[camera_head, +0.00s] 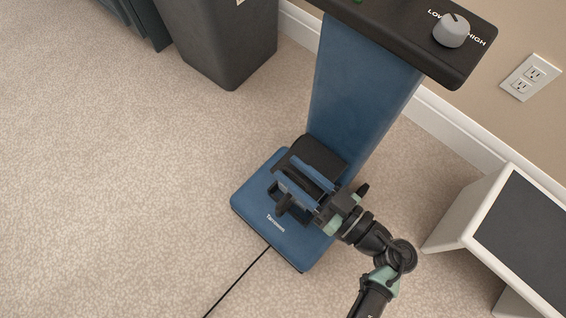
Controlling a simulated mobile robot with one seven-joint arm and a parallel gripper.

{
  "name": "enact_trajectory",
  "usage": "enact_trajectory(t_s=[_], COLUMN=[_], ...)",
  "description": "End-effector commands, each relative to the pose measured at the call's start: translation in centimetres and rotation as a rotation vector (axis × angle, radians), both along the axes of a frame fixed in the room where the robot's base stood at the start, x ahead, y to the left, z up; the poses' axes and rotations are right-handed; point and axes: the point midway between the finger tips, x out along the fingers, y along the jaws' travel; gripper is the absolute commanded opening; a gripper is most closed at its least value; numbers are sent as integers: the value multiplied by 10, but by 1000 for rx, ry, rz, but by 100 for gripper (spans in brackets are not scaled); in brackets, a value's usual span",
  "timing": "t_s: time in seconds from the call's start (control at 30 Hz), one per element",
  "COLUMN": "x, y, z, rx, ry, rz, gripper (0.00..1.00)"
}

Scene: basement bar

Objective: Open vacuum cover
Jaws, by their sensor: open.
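The vacuum (362,100) is a tall blue unit standing upright on a flat blue base (258,226). Its top is a black panel with a grey knob (451,30) marked LOW and HIGH. A black part (316,155) sits where the column meets the base. My gripper (286,168) is over the base, close to that black part, its two fingers apart with nothing clearly held between them. My gripper hides part of the base and of the black part. I cannot tell which part is the cover, or whether a finger touches the vacuum.
A dark bin (222,40) stands at the upper left of the vacuum. A white-framed piece with a dark panel (525,225) stands at the right. A thin black cord (236,283) runs from the base. Carpet (110,180) at the left is clear.

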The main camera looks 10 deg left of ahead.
Motion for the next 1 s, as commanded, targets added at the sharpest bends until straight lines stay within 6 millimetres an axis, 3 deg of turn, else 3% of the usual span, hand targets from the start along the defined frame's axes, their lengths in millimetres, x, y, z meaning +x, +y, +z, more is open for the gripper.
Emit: enact_trajectory(t_s=[0.2, 0.57, 0.8, 1.0], x=[15, 18, 18, 18], y=[21, 25, 25, 25], z=[-2, 1, 1, 0], rx=[0, 0, 0, 0], ry=[-1, 0, 0, 0], rz=[2, 1, 1, 1], gripper=[42, 42, 1, 0])
